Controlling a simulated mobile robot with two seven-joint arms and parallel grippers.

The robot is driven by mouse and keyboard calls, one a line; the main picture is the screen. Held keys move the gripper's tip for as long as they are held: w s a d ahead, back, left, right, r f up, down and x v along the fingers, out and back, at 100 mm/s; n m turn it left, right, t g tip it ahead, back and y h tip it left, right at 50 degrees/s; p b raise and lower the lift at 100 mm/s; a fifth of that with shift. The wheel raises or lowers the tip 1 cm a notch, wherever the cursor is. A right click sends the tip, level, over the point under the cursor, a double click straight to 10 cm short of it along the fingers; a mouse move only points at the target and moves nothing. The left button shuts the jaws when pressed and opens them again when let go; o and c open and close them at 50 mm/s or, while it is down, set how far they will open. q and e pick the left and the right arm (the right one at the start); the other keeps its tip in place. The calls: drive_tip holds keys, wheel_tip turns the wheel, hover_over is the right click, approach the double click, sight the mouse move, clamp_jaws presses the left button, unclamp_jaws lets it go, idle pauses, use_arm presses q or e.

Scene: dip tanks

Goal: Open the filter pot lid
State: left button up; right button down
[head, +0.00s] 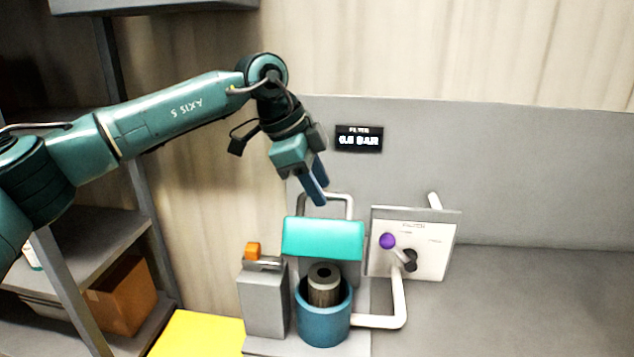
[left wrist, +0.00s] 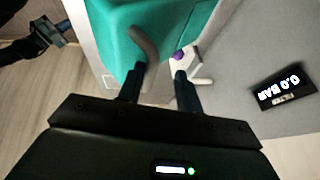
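The filter pot (head: 322,322) is a blue round pot with its mouth uncovered. A dark cylindrical cartridge (head: 324,287) shows inside it. The teal lid (head: 322,240) stands raised above and behind the mouth; it also fills the top of the left wrist view (left wrist: 180,22). A curved grey handle (left wrist: 146,45) shows at the lid, close to one finger. My left gripper (head: 316,190) points down just above the lid's upper edge. In the left wrist view (left wrist: 158,88) its fingers are apart with nothing clearly held between them. My right gripper is out of view.
A display (head: 358,139) on the wall reads FILTER and about 0.0 BAR. A valve panel with a purple-knobbed lever (head: 387,241) stands right of the pot. A grey box with an orange knob (head: 253,250) stands left. Shelves with a cardboard box (head: 126,296) are at far left.

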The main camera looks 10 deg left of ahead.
use_arm(q)
drive_tip(key=b+v, duration=0.2)
drive_tip(key=v, duration=1.1)
drive_tip(key=shift+r, duration=0.1)
